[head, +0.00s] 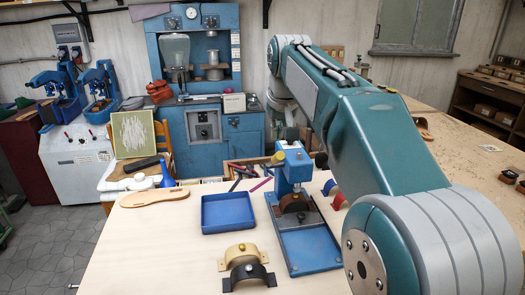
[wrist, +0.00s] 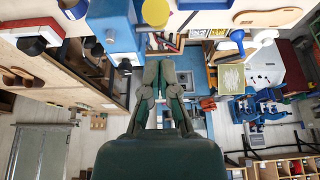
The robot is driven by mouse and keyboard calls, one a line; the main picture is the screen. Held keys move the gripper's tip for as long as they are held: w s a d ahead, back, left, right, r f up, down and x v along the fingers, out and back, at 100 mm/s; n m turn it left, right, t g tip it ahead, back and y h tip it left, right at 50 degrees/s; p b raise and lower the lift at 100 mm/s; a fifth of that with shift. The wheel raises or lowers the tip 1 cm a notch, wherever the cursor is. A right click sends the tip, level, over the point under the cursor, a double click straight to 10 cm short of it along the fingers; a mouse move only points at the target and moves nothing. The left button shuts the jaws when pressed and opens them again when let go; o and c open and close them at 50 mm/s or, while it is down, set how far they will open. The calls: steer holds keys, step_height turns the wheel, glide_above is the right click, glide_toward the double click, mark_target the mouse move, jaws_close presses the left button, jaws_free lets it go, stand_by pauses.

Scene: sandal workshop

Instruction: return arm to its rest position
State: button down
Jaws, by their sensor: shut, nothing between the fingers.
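My arm (head: 365,130) rises from the lower right of the head view and reaches up and back to the top middle. It passes above the pale workbench. My gripper shows in the wrist view (wrist: 159,68), with its two dark green fingers together and nothing between them. It is in the air, and its fingers touch nothing that I can see. In the head view its fingers cannot be made out behind the arm. The wrist view is upside down.
On the bench (head: 150,245) are a blue tray (head: 228,212), a blue press (head: 293,170), curved strap pieces (head: 247,267) and a sandal sole (head: 154,197). A tall blue machine (head: 200,60) stands behind. Shelving (head: 490,105) stands at the right. Floor at the left is open.

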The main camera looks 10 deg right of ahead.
steer(key=s+f, duration=0.5)
steer(key=s, duration=0.5)
steer(key=s+f, duration=0.6)
steer(key=s, duration=0.4)
steer(key=s+f+t, duration=0.1)
steer(key=s+f, duration=0.4)
steer(key=s, duration=0.5)
steer(key=shift+f, duration=0.15)
